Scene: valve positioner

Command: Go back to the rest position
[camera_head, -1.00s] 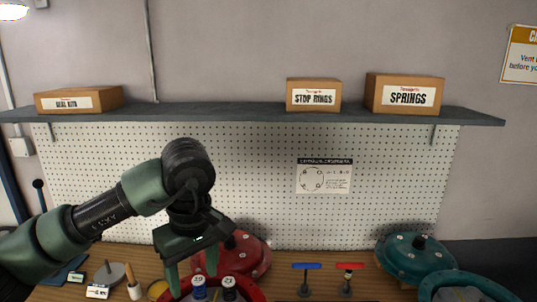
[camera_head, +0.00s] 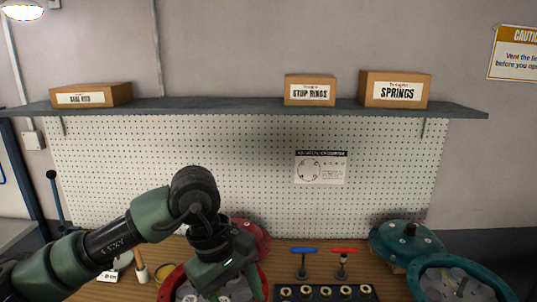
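My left arm, green and black, reaches in from the left. My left gripper (camera_head: 228,284) is over the red round housing (camera_head: 168,285) at the bottom of the view. Its fingers are spread, with the tips close to the lower edge, and I see nothing held between them. The gripper hides part of the housing and of the grey parts inside it. My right arm and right gripper are not in view.
A red cover (camera_head: 250,235) stands behind my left gripper. Blue (camera_head: 303,252) and red (camera_head: 344,252) T-handles stand on the wooden bench. A black tray with brass rings (camera_head: 325,293) is in front. Teal housings (camera_head: 420,268) are right. A shelf (camera_head: 250,105) with boxes hangs above.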

